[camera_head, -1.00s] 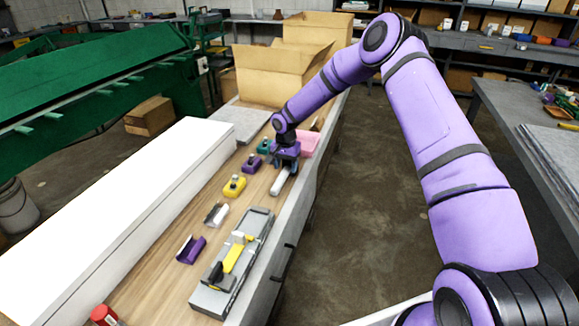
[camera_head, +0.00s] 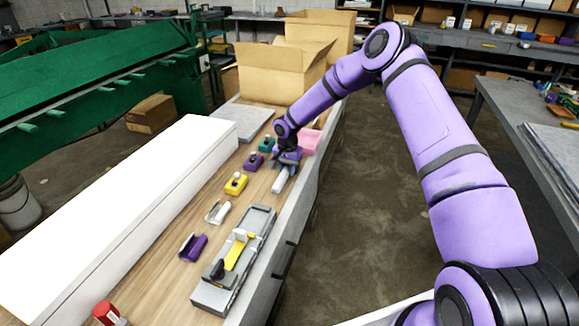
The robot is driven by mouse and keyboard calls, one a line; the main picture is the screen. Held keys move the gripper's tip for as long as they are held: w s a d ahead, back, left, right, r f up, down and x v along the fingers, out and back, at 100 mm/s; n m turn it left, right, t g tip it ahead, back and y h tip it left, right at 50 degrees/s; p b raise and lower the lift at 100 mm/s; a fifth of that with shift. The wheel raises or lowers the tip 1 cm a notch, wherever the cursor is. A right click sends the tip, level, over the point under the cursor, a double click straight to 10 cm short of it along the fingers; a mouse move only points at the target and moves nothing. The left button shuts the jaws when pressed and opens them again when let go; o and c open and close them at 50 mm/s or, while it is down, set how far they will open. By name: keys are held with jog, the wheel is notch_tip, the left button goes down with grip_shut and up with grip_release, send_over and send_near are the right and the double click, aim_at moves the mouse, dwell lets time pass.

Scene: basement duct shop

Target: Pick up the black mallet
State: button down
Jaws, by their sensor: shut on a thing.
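My gripper (camera_head: 286,163) is small in view, low over the far part of the wooden workbench (camera_head: 165,285). It is shut on the black mallet, of which a pale grey, handle-like length (camera_head: 280,182) shows below the jaws, pointing toward the near side. The dark head cannot be made out; the gripper and wrist cover that spot. I cannot tell whether the mallet is clear of the bench top.
Left of my gripper stand a teal block (camera_head: 266,145), a purple block (camera_head: 253,161) and a yellow block (camera_head: 236,183). A pink bin (camera_head: 311,141) is just right. A grey tool with yellow (camera_head: 235,258) lies nearer. A long white box (camera_head: 120,205) lines the left side.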

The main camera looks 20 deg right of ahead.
aim_at(287, 166)
jog(key=shift+r, duration=0.1)
jog(key=shift+r, duration=0.6)
notch_tip(287, 166, up, 2)
jog(key=shift+w+r, duration=0.1)
jog(key=s+a+r, duration=0.1)
jog(key=s+a, duration=0.1)
jog(key=s, duration=1.4)
jog(key=shift+r, duration=0.2)
